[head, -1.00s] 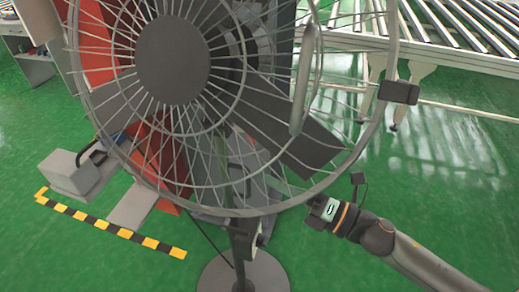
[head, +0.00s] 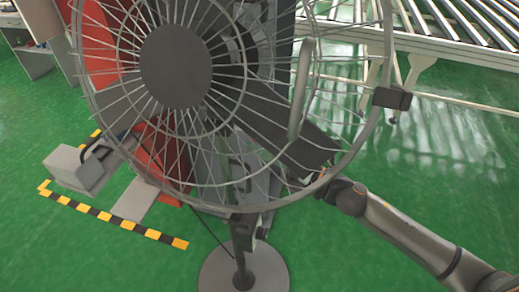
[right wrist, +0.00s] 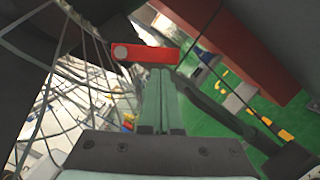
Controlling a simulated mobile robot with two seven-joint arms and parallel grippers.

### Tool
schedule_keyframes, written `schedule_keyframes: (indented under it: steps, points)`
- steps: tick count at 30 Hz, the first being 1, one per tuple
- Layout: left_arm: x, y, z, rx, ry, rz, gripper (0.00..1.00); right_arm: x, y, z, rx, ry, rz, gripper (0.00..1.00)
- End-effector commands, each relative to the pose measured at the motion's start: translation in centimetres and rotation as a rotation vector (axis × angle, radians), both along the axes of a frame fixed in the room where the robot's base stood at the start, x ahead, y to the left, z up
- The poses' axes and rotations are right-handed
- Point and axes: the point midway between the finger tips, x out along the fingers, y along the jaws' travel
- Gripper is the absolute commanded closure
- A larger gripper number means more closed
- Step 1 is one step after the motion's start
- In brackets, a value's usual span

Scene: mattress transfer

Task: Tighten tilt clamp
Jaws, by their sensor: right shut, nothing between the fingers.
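A large grey fan with a wire cage (head: 176,66) fills the upper left of the head view, on a stand with a round base (head: 243,270). In the right wrist view, a red lever (right wrist: 148,55) with a pale round end sits behind the cage; it looks like the tilt clamp. My right gripper (right wrist: 161,88) is shut and empty, its fingertips just below the lever in that view. I cannot tell whether they touch it. In the head view my right arm reaches in from the lower right, and its gripper is hidden behind the cage rim. My left gripper is out of view.
The cage wires (right wrist: 78,75) run close along the left of my right gripper. A dark cable (right wrist: 205,30) hangs nearby. Behind are a red machine (head: 160,160), striped floor tape (head: 120,222) and a roller conveyor (head: 440,40). Green floor lies open at right.

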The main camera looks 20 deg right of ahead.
Motion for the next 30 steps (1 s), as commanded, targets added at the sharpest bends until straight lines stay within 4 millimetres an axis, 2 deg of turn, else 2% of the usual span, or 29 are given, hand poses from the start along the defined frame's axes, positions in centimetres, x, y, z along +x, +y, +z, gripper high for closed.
schedule_keyframes:
  steps: [30]
  points:
    - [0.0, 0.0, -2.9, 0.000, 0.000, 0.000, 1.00, 0.8, -0.6, -0.2, -0.094, -0.140, -0.001, 1.00]
